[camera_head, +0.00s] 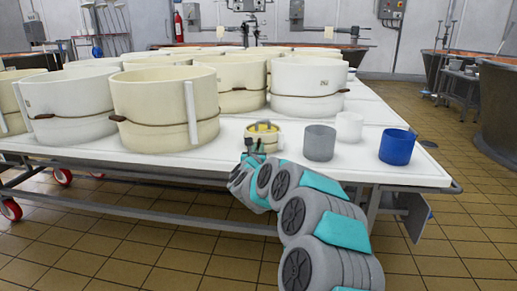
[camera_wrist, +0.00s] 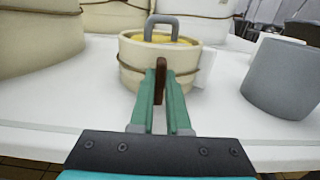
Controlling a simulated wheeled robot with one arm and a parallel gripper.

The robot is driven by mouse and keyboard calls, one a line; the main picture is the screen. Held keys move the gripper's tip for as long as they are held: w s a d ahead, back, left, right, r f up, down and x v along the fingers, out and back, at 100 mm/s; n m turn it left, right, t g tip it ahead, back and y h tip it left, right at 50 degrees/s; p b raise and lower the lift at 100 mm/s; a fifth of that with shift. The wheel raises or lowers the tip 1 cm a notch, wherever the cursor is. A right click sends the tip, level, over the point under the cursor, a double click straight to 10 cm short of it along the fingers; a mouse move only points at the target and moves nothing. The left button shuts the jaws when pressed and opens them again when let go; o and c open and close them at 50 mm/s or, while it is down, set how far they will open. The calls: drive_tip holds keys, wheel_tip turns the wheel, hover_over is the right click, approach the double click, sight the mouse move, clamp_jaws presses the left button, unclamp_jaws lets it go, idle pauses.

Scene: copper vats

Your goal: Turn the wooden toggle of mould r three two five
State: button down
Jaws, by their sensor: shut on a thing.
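A small cream mould (camera_head: 264,134) with a yellow top stands near the front edge of the white table. It also shows in the wrist view (camera_wrist: 131,57), with a grey handle on top and a cord around its side. My gripper (camera_wrist: 161,70) is at the mould's front, its two green fingers shut on a brown wooden toggle (camera_wrist: 160,85). The toggle stands upright between the fingertips. In the head view my gripper (camera_head: 254,147) covers part of the small mould's front. I cannot read a label on this mould.
A grey cup (camera_head: 320,143), a white cup (camera_head: 349,126) and a blue cup (camera_head: 397,147) stand to the right. Large cream moulds (camera_head: 165,100) with cords stand to the left and behind. The white table (camera_head: 160,162) has bare room along its front.

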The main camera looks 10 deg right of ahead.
drive_tip(key=shift+a+f+n+b, duration=0.15)
drive_tip(key=shift+n+b, duration=0.15)
drive_tip(key=shift+b, duration=0.2)
drive_tip(key=shift+n+b, duration=0.3)
drive_tip(key=shift+b, duration=0.1)
drive_tip(key=shift+n+b, duration=0.6)
drive_tip(key=shift+n, duration=0.1)
drive_tip(key=n, duration=0.2)
drive_tip(key=shift+n, duration=0.3)
drive_tip(key=n, duration=0.2)
drive_tip(key=shift+n, duration=0.4)
drive_tip(key=n+p, duration=0.1)
drive_tip(key=n, duration=0.3)
drive_tip(key=shift+w+a+n+p, duration=0.1)
drive_tip(key=shift+a+n+p, duration=0.05)
drive_tip(key=shift+n+p, duration=0.15)
drive_tip(key=n+p, duration=0.2)
drive_tip(key=n, duration=0.3)
drive_tip(key=shift+f, duration=0.1)
drive_tip(key=shift+p, duration=0.3)
